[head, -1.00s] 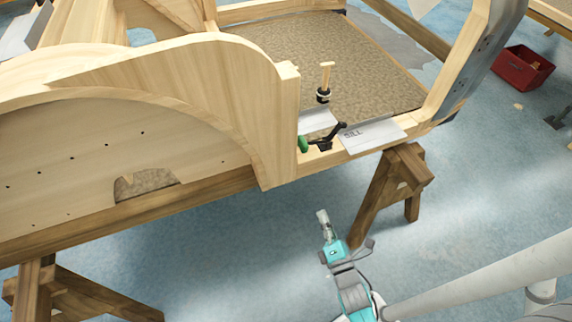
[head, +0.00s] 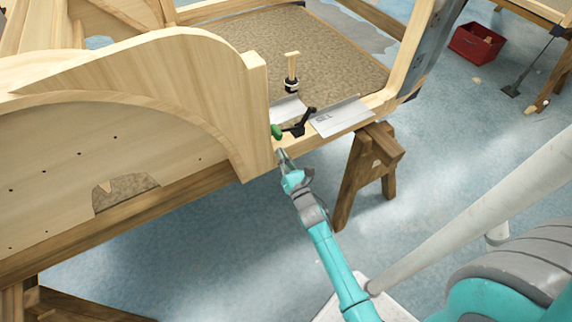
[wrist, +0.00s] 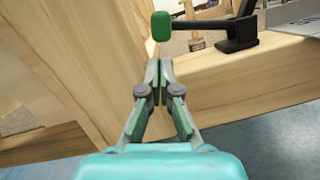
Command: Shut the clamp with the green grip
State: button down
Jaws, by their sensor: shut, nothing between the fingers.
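The clamp (head: 298,130) is black with a green grip (head: 277,131) and sits on the wooden sill of the bodyframe. In the wrist view the green grip (wrist: 161,26) is upright at the top, left of the black clamp body (wrist: 237,36). A black arm of the clamp rises to the right in the head view. My gripper (head: 280,153) is just below the green grip in the head view. In the wrist view my gripper (wrist: 159,64) has its fingertips together, empty, pointing toward the grip with a visible gap in the picture.
A metal sill plate (head: 341,117) lies right of the clamp. The tall wooden arch panel (head: 256,110) stands close on the left. A wooden trestle (head: 370,165) supports the frame. A red bin (head: 476,43) stands on the open blue floor.

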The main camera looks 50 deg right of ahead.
aim_at(277, 146)
jog(key=shift+x, duration=1.85)
